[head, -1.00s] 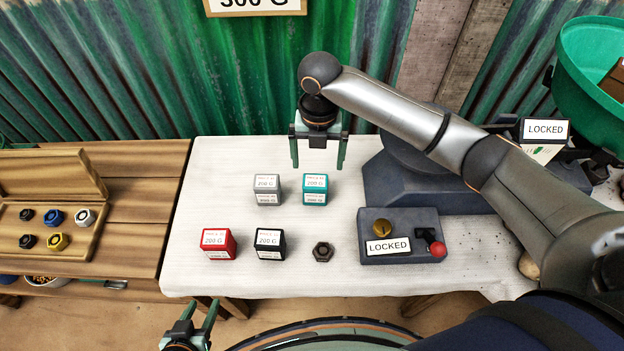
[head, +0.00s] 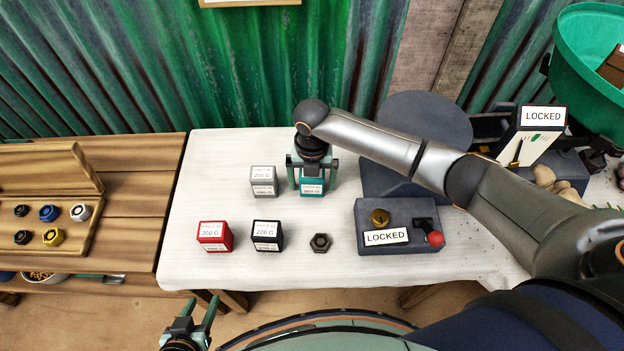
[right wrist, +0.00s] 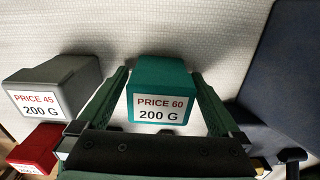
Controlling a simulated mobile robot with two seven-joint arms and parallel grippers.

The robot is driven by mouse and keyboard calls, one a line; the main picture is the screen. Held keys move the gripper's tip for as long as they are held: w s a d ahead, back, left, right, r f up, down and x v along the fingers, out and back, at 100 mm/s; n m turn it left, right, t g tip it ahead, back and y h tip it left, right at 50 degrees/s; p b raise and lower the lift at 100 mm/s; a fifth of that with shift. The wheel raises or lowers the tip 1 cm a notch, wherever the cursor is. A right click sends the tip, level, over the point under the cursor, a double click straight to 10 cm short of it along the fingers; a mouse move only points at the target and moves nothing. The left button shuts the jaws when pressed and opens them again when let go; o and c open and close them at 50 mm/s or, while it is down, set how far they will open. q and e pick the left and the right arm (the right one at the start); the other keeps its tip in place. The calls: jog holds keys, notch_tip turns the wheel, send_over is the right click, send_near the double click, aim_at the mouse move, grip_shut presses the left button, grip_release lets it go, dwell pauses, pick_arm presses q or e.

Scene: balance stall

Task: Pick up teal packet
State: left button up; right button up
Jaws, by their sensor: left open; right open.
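The teal packet (head: 312,186) stands on the white-topped table and carries a white label. In the right wrist view the teal packet (right wrist: 160,80) reads "PRICE 60, 200 G". My right gripper (head: 313,186) is over it, fingers pointing down, open, with one finger on each side of the packet. In the right wrist view the right gripper (right wrist: 160,105) shows gaps between the fingers and the packet's sides. The gripper hides the packet's top in the head view. My left gripper (head: 204,310) is open and empty, low in front of the table.
A grey packet (head: 263,174) stands close left of the teal one. A red packet (head: 214,240), a black packet (head: 266,241) and a dark hex nut (head: 320,243) are nearer. A "LOCKED" control box (head: 400,216) and a scale (head: 425,120) lie to the right.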

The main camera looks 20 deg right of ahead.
jog(key=c, duration=1.5)
jog(key=shift+r, duration=0.2)
jog(key=shift+c, duration=0.2)
